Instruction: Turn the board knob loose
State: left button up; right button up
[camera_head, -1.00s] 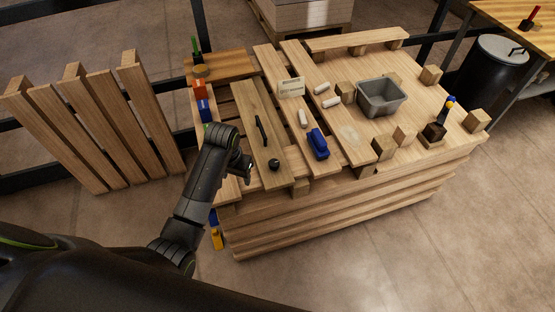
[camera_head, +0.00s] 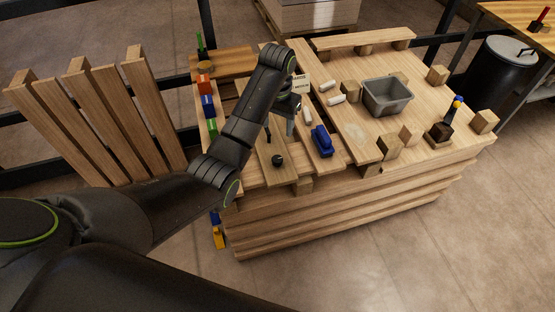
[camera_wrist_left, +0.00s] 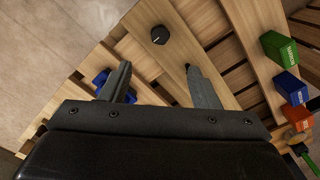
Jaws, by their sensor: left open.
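The black round board knob (camera_head: 277,160) sits near the front end of a loose wooden board (camera_head: 259,175) on the pallet stack. In the left wrist view the knob (camera_wrist_left: 160,35) lies beyond the fingertips, a little above their midpoint, with a pale mark on its top. My left gripper (camera_head: 290,124) hangs above the board, behind the knob and apart from it. In the left wrist view its fingers (camera_wrist_left: 156,67) are spread with nothing between them. My right gripper is not in view.
A blue tool (camera_head: 321,141) and white rolls (camera_head: 336,100) lie right of the board. A grey bin (camera_head: 388,96) and wooden blocks (camera_head: 438,75) stand farther right. Orange, blue and green boxes (camera_head: 208,106) line the left edge. A small sign (camera_head: 301,84) stands behind my gripper.

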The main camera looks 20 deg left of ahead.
aim_at(277, 159)
pick_arm(q)
notch_tip(277, 159, down, 14)
jog(key=shift+f+b, duration=0.2)
jog(key=shift+b, duration=0.3)
jog(key=c, duration=1)
jog(key=shift+r, duration=0.1)
